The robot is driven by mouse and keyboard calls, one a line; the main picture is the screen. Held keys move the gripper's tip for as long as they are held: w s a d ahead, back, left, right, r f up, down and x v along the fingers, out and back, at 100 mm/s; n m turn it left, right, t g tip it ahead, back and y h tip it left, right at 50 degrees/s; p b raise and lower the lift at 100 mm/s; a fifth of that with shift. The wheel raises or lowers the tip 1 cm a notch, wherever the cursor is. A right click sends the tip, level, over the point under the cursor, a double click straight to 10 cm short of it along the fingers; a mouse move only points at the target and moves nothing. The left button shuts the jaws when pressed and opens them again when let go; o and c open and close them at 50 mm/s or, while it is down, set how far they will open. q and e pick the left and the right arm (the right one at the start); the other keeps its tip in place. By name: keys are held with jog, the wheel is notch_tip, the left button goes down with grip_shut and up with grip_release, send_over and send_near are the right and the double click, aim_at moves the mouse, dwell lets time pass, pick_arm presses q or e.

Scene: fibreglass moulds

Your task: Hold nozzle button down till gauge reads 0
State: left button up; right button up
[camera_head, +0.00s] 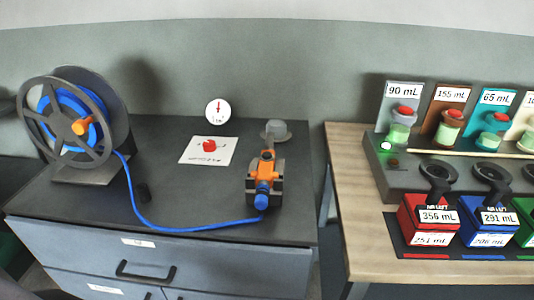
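A round white gauge (218,111) with a red needle stands upright at the back of the dark cabinet top. The needle points about straight up; its scale is too small to read. An orange nozzle (267,165) with a blue end rests on a dark grey block at the right of the cabinet top. A blue hose (180,227) joins its near end. I cannot make out a button on the nozzle. A red knob or button (209,145) sits on a white plate (192,158) left of the nozzle. Neither of my grippers is in view.
A hose reel (75,120) stands at the left of the cabinet top (100,206). On the wooden table (375,235) at right are labelled dispensers (400,115) and red and blue containers (429,222).

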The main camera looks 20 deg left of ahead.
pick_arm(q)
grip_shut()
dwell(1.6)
